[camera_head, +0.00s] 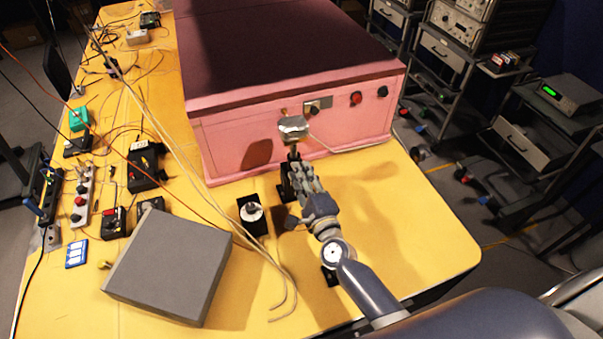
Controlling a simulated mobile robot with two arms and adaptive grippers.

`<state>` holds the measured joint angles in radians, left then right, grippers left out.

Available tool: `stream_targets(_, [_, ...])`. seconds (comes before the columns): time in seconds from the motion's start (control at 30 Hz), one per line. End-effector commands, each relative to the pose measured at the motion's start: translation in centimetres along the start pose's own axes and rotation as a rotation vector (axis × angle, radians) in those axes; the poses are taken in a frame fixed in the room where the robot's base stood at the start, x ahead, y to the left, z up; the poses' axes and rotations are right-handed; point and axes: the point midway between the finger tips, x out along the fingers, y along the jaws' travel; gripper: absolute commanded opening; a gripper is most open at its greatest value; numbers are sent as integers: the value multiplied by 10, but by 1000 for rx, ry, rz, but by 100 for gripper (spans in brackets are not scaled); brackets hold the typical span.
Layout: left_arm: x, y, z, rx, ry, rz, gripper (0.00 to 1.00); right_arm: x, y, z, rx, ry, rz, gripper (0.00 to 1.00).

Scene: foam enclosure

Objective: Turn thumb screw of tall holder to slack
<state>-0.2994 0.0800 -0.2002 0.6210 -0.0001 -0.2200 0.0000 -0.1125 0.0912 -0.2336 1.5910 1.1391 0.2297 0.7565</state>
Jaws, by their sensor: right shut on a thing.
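The tall holder (294,130) stands upright on the yellow table, close to the front of the pink foam enclosure (228,150). Its silvery head sits above a dark post, and its dark foot shows partly beside my gripper. My right gripper (294,166) reaches up from the lower right and is shut at the holder's post, just below the head. The thumb screw is hidden between the fingers, so its turn cannot be seen. My left gripper is not in view.
A low black holder with a white round top (252,212) stands left of my right gripper. A grey box (170,262) is at the front left. Cables cross the table's left side, among small instruments. The table's right front (425,225) is clear.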

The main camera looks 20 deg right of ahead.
Motion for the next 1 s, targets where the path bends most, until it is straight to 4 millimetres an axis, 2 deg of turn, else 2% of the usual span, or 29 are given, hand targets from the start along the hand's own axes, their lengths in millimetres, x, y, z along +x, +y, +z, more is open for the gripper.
stream_targets(0.5, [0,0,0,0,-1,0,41,0,1,0,-452,1,3,0])
stream_targets(0.8, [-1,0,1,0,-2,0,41,0,2,0,-604,-1,4,0])
stream_targets(1.0, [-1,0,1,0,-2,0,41,0,2,0,-647,-1,4,0])
